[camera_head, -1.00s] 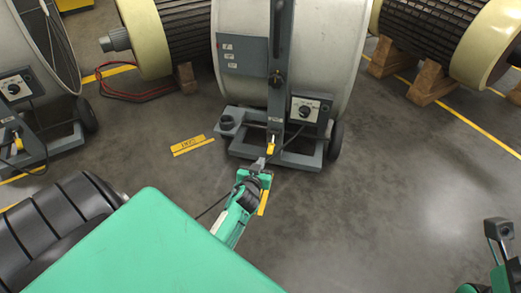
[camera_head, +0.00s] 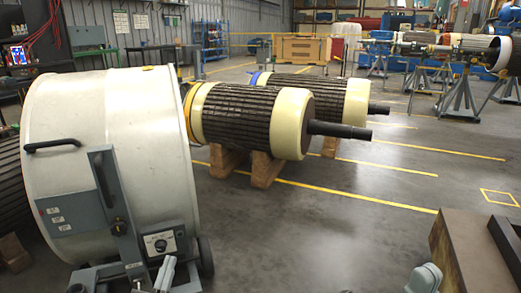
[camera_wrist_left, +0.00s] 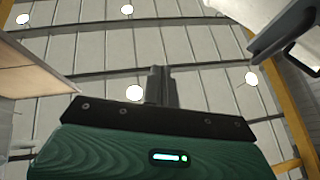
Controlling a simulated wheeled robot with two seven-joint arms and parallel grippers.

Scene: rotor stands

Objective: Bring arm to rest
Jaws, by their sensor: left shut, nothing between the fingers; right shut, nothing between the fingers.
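My left gripper (camera_head: 166,274) shows at the bottom edge of the head view, in front of the large pale drum machine (camera_head: 110,120). In the left wrist view its fingers (camera_wrist_left: 161,84) are together and empty, pointing up toward the ceiling. My right gripper (camera_head: 425,278) shows only in part at the bottom right of the head view, shut, with nothing seen in it. Most of both arms is out of the head view.
Rotors (camera_head: 238,115) lie on wooden blocks (camera_head: 265,170) right of the drum. A dark brown block-like object (camera_head: 465,250) stands at the lower right. Grey floor (camera_head: 345,225) with yellow lines is clear between. Stands (camera_head: 457,95) are farther back.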

